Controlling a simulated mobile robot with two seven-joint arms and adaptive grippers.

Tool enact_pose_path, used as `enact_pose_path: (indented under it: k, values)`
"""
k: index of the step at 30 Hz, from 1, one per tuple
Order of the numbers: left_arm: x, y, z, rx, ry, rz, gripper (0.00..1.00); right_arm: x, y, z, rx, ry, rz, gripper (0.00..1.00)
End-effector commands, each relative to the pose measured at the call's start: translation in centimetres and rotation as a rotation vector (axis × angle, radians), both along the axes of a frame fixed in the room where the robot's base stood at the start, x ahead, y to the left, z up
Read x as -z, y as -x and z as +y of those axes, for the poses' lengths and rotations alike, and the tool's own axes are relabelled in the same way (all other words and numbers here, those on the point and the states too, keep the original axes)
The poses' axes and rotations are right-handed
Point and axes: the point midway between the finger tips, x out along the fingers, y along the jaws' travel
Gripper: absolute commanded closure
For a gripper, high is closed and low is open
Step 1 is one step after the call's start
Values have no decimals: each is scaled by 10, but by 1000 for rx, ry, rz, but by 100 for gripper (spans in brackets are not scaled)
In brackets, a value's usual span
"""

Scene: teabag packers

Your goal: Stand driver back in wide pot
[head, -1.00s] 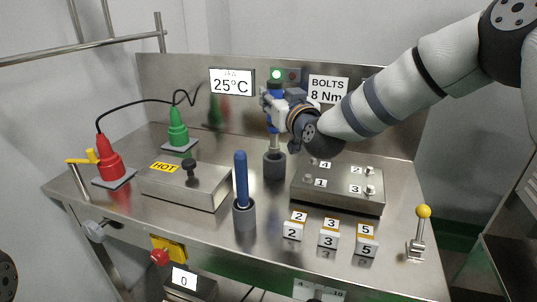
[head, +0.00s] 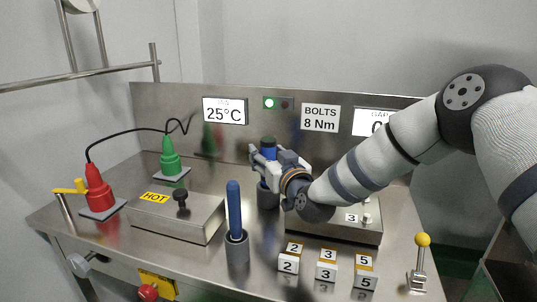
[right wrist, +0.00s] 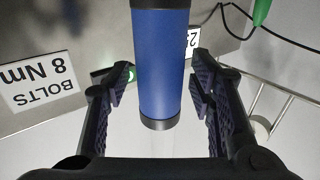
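The driver (head: 269,150), a blue handle with dark ends, stands upright in the dark grey pot (head: 268,196) at the back middle of the bench. My right gripper (head: 262,163) is around the driver at handle height. In the right wrist view the blue handle (right wrist: 161,65) hangs between the two finger pads, with a visible gap on each side, so the gripper is open. The driver's lower end is hidden by the gripper and pot. My left gripper is not in view.
A second pot (head: 237,248) holding a slim blue tool (head: 234,208) stands in front. A metal box marked HOT (head: 175,215) lies to the left, and a bolt plate (head: 350,232) sits under my right arm. Numbered blocks (head: 327,265) and a yellow-knobbed lever (head: 420,262) are front right.

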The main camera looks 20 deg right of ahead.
Motion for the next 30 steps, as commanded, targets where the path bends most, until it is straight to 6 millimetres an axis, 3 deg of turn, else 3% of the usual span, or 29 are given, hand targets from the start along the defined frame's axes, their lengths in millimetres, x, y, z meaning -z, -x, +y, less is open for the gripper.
enact_pose_path:
  k: [6, 8, 18, 21, 30]
  values:
    - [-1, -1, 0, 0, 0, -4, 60, -6, 0, 0, 0, 0, -2, 51]
    - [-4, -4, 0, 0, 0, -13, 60, -7, 10, 0, -1, 1, -1, 51]
    - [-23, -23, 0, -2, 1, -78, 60, -10, 94, -6, -1, -1, -4, 51]
    - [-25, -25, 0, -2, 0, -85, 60, -8, 110, -7, 0, 0, -3, 51]
    - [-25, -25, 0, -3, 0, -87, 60, -4, 120, -8, 0, 0, 1, 51]
